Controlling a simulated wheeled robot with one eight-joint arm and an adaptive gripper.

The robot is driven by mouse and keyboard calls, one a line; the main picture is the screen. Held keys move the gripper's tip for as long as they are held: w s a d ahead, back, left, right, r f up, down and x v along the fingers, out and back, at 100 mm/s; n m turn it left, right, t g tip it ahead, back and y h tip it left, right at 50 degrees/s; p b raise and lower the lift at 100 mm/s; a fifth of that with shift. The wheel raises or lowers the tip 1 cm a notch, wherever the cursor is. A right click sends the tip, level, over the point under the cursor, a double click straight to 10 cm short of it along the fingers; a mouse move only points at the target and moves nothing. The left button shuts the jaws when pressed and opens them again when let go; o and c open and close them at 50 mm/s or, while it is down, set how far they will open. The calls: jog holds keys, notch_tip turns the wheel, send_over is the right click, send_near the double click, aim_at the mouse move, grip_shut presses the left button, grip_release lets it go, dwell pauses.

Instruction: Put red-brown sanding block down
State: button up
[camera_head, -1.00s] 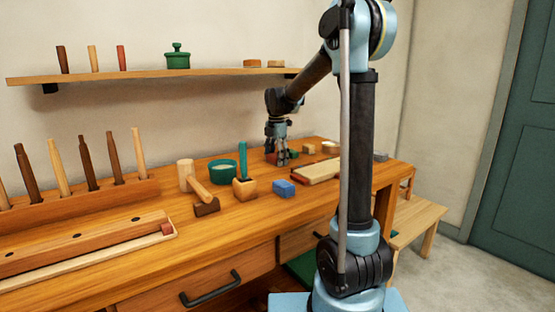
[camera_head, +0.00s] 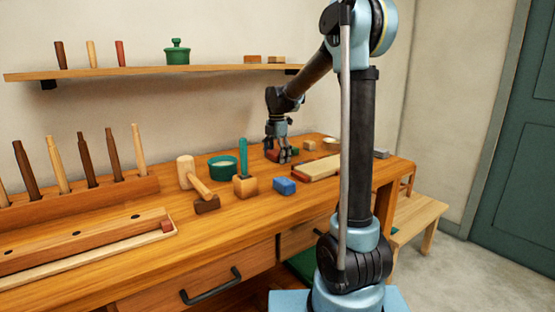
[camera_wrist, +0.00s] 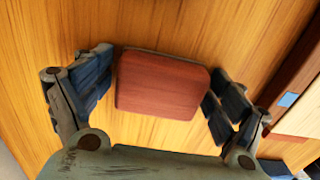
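The red-brown sanding block (camera_wrist: 162,84) lies between the two fingers of my gripper (camera_wrist: 160,88) in the wrist view. The dark pads sit against its left and right sides, so the gripper appears shut on it. In the head view my gripper (camera_head: 279,155) is low over the far part of the workbench (camera_head: 120,255), and a bit of the red-brown block (camera_head: 271,155) shows beside the fingers. Whether the block touches the bench top is hard to tell.
A pale board (camera_head: 315,170) lies to the right.

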aim_at(277, 152)
notch_tip(277, 152, up, 13)
dwell(0.5)
